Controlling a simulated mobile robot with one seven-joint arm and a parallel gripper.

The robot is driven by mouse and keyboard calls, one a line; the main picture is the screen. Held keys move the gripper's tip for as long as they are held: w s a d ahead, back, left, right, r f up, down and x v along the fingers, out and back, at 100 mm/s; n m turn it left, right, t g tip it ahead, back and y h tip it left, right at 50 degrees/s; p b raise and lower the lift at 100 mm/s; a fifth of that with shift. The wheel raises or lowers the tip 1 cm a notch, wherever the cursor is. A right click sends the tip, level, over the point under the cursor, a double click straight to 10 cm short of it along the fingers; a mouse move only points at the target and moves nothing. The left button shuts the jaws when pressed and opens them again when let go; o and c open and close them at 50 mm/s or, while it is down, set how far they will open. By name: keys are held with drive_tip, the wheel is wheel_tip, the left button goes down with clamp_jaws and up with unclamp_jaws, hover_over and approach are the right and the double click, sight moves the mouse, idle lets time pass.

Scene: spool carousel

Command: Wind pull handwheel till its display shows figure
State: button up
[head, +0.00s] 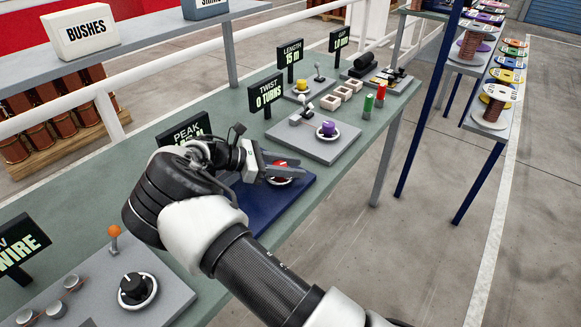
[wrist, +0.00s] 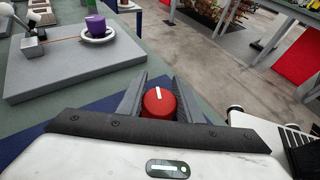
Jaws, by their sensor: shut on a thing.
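The red handwheel knob (wrist: 160,102) stands between my gripper's fingers in the wrist view, with a white mark on its top. In the head view the red knob (head: 281,167) shows partly behind my gripper (head: 285,170), on a white dial over a blue base plate (head: 265,205). My gripper is shut on the knob. The display above this station reads PEAK (head: 184,130). Its lower line is mostly hidden behind my arm, so I cannot read the figure.
Beyond it is a grey plate (head: 335,150) with a purple knob (head: 328,129) and a display reading TWIST 0 TURNS (head: 267,94). Further back a display reads LENGTH 15 M (head: 290,52). At the near left is a black dial (head: 134,289) and an orange-topped lever (head: 114,232).

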drive_tip(key=m+g, duration=0.1)
drive_tip(key=m+g+b, duration=0.1)
drive_tip(key=g+b, duration=0.1)
drive_tip(key=shift+s+d+f+m, duration=0.1)
drive_tip(key=shift+s+f+m, duration=0.25)
drive_tip(key=shift+m, duration=0.05)
drive_tip(key=shift+s+r+m+g+b, duration=0.1)
drive_tip(key=shift+s+m+g+b, duration=0.15)
drive_tip(key=shift+m+g+b, duration=0.5)
drive_tip(key=shift+s+r+m+g+b, duration=0.1)
drive_tip(key=shift+s+m+g+b, duration=0.2)
drive_tip(key=shift+m+g, duration=0.45)
drive_tip(key=shift+g, duration=0.4)
drive_tip(key=o, duration=1)
drive_tip(key=shift+o, duration=0.2)
drive_tip(key=shift+r, duration=0.15)
wheel_tip(320, 180, up, 10)
drive_tip(key=p, duration=0.6)
drive_tip(key=shift+p, duration=0.4)
